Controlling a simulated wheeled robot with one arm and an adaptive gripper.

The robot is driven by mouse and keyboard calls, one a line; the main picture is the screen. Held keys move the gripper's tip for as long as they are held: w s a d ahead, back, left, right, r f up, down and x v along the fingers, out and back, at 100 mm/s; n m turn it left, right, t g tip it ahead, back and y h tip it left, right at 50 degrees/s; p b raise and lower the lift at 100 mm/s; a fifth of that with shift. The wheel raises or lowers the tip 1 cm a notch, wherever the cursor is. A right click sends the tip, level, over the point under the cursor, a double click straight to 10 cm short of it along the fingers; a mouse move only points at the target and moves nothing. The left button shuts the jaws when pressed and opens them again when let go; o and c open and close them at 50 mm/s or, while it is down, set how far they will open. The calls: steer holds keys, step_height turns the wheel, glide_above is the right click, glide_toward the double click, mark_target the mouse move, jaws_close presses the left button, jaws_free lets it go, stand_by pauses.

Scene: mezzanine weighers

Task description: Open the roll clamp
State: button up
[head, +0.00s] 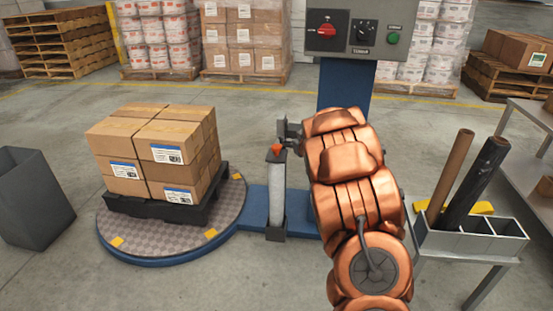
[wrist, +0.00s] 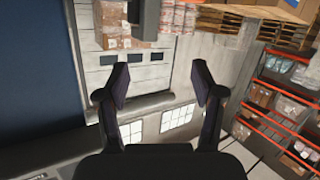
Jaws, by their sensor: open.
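A pale upright film roll (head: 277,195) stands on a dark holder beside the blue mast (head: 342,88) of the wrapping machine. A small orange-red piece (head: 278,150), apparently part of the roll clamp, sits at the top of the roll; its exact state is too small to tell. My copper arm reaches up just right of the roll and hides part of the mast; my gripper is not clearly seen in the head view. In the wrist view my gripper (wrist: 161,82) is open, with nothing between its fingers. Neither roll nor clamp is identifiable there.
A turntable (head: 222,236) with stacked cartons (head: 152,150) stands left. A control panel (head: 362,33) tops the mast. A grey bin (head: 32,195) is far left. A rack (head: 478,240) with two tubes stands right of my arm.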

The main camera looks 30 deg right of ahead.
mark_target(279, 149)
steer(key=f+t+y+b, duration=0.1)
steer(key=f, duration=0.1)
steer(key=f+t+y+b, duration=0.1)
steer(key=f, duration=0.2)
steer(key=w+f+n+y+b, duration=0.1)
steer(key=f+y+b, duration=0.1)
steer(key=f, duration=0.1)
steer(key=shift+a+t, duration=0.4)
steer(key=w, duration=0.4)
steer(key=w+b, duration=0.1)
steer(key=w, duration=0.1)
steer(key=shift+a, duration=0.25)
steer(key=shift+w, duration=0.9)
jaws_close()
